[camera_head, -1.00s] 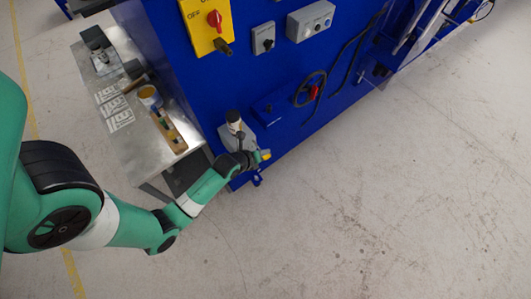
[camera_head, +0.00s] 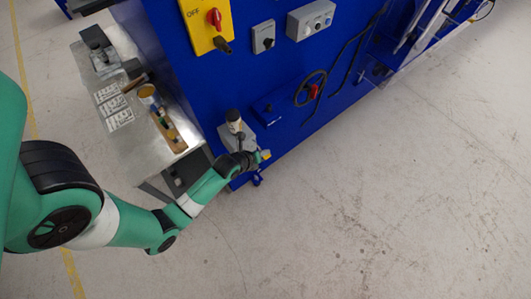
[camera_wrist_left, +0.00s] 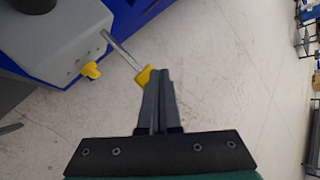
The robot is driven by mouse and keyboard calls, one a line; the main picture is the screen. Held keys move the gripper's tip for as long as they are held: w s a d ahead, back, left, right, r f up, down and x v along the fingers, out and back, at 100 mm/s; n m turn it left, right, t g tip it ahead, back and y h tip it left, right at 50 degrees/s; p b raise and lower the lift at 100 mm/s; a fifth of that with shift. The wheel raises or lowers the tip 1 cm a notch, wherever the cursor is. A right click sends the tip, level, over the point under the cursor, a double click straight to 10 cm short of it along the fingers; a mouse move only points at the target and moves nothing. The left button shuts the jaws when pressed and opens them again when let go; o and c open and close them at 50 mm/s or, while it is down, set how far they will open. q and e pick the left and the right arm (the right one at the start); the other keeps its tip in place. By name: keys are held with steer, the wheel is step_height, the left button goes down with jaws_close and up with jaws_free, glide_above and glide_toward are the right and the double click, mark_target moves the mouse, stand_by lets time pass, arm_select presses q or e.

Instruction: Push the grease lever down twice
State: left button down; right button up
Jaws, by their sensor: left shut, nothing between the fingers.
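The grease lever (camera_wrist_left: 124,52) is a thin metal rod with a yellow tip, sticking out from a grey pump box (camera_wrist_left: 60,35) in the left wrist view. My left gripper (camera_wrist_left: 160,75) is shut and empty, with its fingertips beside the lever's yellow end; I cannot tell whether they touch. In the head view the left gripper (camera_head: 257,158) is small, close to the yellow tip (camera_head: 265,155), low on the blue machine. The pump box (camera_head: 236,137) is partly hidden by my arm there. My right gripper is not in view.
The blue machine (camera_head: 190,70) carries a yellow switch plate (camera_head: 205,38) and a handwheel (camera_head: 311,88). A metal table (camera_head: 130,125) with tools stands at the left. The floor at the right is clear.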

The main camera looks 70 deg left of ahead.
arm_select(q)
steer(key=shift+f+b, duration=1.05)
steer(key=shift+f, duration=0.3)
stand_by(1.1)
stand_by(0.5)
steer(key=shift+r+p, duration=1.75)
steer(key=shift+p, duration=0.15)
step_height(320, 180, up, 5)
steer(key=p, duration=0.5)
steer(key=shift+r, duration=0.1)
